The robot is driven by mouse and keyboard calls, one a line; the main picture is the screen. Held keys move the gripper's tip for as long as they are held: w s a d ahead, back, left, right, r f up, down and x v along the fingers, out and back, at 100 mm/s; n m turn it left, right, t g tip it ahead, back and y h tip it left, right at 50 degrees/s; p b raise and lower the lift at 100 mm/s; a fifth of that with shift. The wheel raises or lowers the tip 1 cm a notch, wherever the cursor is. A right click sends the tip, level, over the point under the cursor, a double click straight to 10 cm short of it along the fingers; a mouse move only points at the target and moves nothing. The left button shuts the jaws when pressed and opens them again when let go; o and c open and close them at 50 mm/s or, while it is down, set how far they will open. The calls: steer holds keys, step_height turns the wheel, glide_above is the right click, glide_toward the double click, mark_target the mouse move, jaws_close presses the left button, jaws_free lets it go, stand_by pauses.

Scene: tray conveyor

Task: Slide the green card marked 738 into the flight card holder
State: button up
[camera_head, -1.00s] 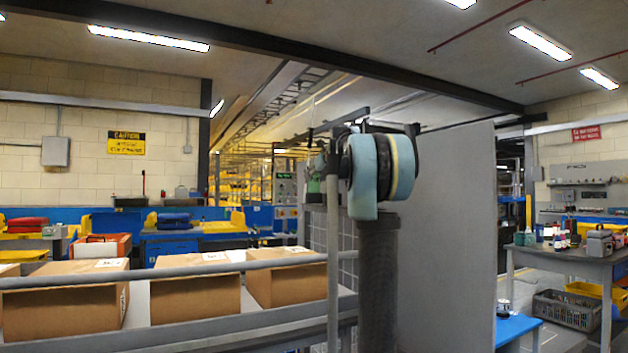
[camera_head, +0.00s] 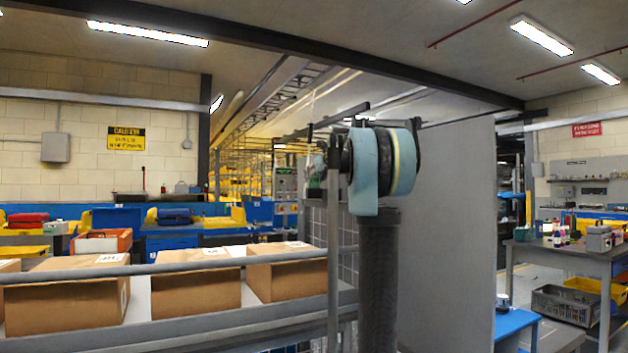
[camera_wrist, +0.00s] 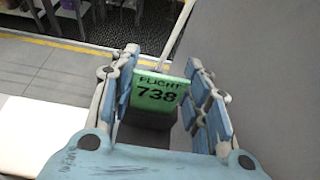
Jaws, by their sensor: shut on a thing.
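The green card (camera_wrist: 158,92) reads "FLIGHT 738" in dark letters. In the wrist view it stands between the blue-grey fingers of my gripper (camera_wrist: 163,88), its printed face towards the camera. My gripper is shut on it. A dark grey block shows just below the card (camera_wrist: 146,135); I cannot tell whether it is part of what I hold. A thin pale rod (camera_wrist: 178,35) rises behind the card. I cannot make out the flight card holder for certain in either view. In the head view my arm hides most of the area around the gripper.
Cardboard boxes (camera_head: 195,293) stand in a row behind a grey rail (camera_head: 200,267) at the left. A tall grey panel (camera_head: 450,230) stands right of my arm. At the right are a workbench (camera_head: 575,250), a grey crate (camera_head: 560,305) and a low blue table (camera_head: 512,322).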

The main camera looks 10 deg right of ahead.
steer(key=shift+f, duration=0.85)
steer(key=o, duration=1.1)
steer(key=v, duration=1.1)
steer(key=shift+s+r, duration=0.2)
steer(key=shift+s, duration=0.15)
steer(key=shift+d, duration=0.15)
